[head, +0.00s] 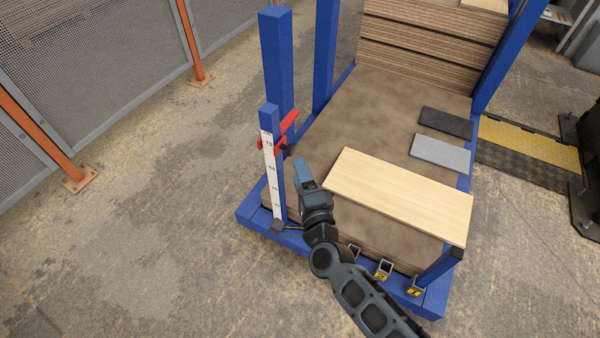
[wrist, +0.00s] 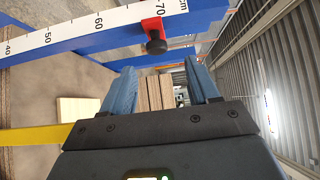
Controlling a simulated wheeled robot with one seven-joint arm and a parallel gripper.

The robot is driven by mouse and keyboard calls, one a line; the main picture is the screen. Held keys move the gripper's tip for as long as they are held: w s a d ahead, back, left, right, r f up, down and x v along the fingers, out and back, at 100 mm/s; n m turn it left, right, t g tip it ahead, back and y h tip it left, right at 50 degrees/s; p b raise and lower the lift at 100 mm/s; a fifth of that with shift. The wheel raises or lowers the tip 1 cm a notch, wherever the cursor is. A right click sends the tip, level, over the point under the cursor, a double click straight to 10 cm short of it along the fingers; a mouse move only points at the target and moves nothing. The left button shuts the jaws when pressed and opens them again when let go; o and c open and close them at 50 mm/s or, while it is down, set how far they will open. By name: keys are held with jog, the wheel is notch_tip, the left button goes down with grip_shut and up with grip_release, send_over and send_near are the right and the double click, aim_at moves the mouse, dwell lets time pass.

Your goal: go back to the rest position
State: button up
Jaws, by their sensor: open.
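My gripper (head: 303,172) is raised over the left front part of the blue rack, beside the post with the white scale. In the wrist view its two blue fingers (wrist: 155,88) stand apart with nothing held between them. The stacked brown boards seen between the fingers lie well beyond them. A light wooden board (head: 400,190) lies flat on the brown board stack at the front of the rack, to the right of my gripper and apart from it.
The scale post (head: 268,165) with a red clamp (head: 289,124) stands close left of my gripper. A grey plate (head: 441,154) and a dark plate (head: 446,122) lie on the right side of the stack. More boards (head: 430,45) are piled at the back. Open floor (head: 150,230) lies left.

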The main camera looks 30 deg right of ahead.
jog(key=s+d+r+n+y+p, duration=0.15)
jog(key=s+n, duration=0.35)
jog(key=s, duration=0.7)
jog(key=s+r+n, duration=0.3)
jog(key=s+n, duration=0.1)
jog(key=s, duration=0.7)
jog(key=s+r+n+g+y+p, duration=0.1)
jog(key=s+r+n+g, duration=0.2)
jog(key=s+r+n, duration=0.7)
jog(key=s+r, duration=0.6)
jog(key=s, duration=0.1)
jog(key=shift+s+n+p, duration=0.3)
jog(key=shift+s+n, duration=0.1)
